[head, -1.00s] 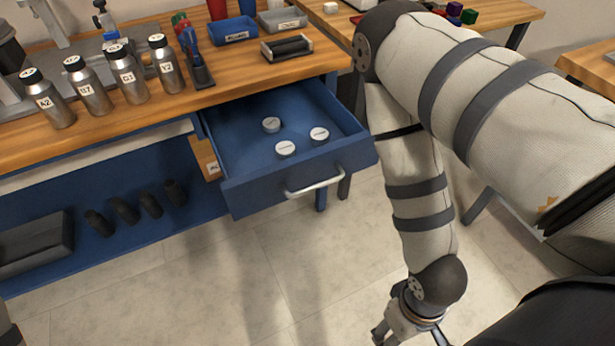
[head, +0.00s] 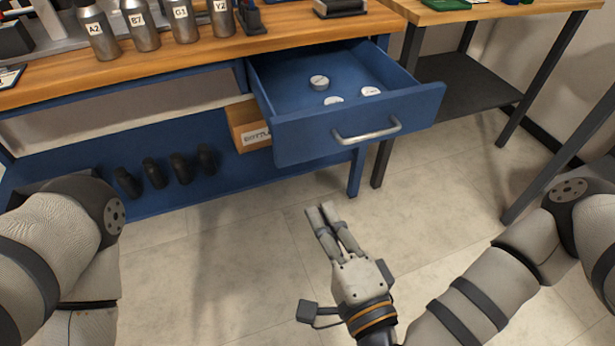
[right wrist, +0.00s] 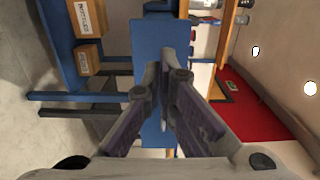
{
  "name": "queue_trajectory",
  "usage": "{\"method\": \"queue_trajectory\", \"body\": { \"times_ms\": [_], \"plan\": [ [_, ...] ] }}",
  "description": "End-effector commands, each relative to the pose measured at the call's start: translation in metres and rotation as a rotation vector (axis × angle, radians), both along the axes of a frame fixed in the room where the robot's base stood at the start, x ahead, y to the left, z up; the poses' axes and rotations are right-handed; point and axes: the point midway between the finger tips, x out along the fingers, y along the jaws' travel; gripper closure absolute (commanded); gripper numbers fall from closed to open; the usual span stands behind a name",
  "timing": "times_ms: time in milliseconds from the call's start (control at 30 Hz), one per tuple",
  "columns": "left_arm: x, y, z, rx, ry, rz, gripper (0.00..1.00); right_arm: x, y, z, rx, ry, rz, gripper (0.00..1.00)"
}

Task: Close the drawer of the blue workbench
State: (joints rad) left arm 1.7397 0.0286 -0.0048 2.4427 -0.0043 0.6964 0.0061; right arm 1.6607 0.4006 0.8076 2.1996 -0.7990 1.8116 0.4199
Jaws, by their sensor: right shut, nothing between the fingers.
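The blue workbench (head: 200,50) has its drawer (head: 300,142) pulled well out, with a silver bar handle (head: 367,132) on its front. Several round white-topped pieces lie inside. My right gripper (head: 322,208) is in front of and below the drawer, pointing toward the bench. Its fingers are together and empty, apart from the handle.
Labelled metal bottles (head: 141,25) stand on the wooden top. A cardboard box (head: 247,124) sits beside the drawer, and dark objects (head: 154,172) stand on the lower shelf. Another table (head: 470,12) is at the right. The floor before the drawer is clear.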

Motion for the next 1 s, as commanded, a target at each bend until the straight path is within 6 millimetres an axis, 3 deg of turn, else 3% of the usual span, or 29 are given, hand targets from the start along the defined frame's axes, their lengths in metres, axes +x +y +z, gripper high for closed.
{"method": "queue_trajectory", "body": {
  "times_ms": [167, 600, 800, 1000],
  "plan": [
    [0.001, 0.0, 0.001, 0.0, -0.003, 0.0, 0.6, 0.023, 0.006, 0.006, 0.008, -0.014, -0.009, 1.0],
    [0.0, 0.0, -0.001, 0.0, 0.001, 0.0, 0.6, 0.111, 0.035, 0.004, 0.002, -0.01, -0.006, 1.0],
    [-0.001, 0.0, -0.002, 0.0, 0.003, 0.0, 0.6, 0.13, 0.042, 0.005, 0.004, -0.008, -0.003, 1.0],
    [-0.001, 0.0, -0.002, 0.0, 0.003, 0.0, 0.6, 0.134, 0.043, 0.005, 0.002, -0.008, -0.003, 1.0]
  ]
}}
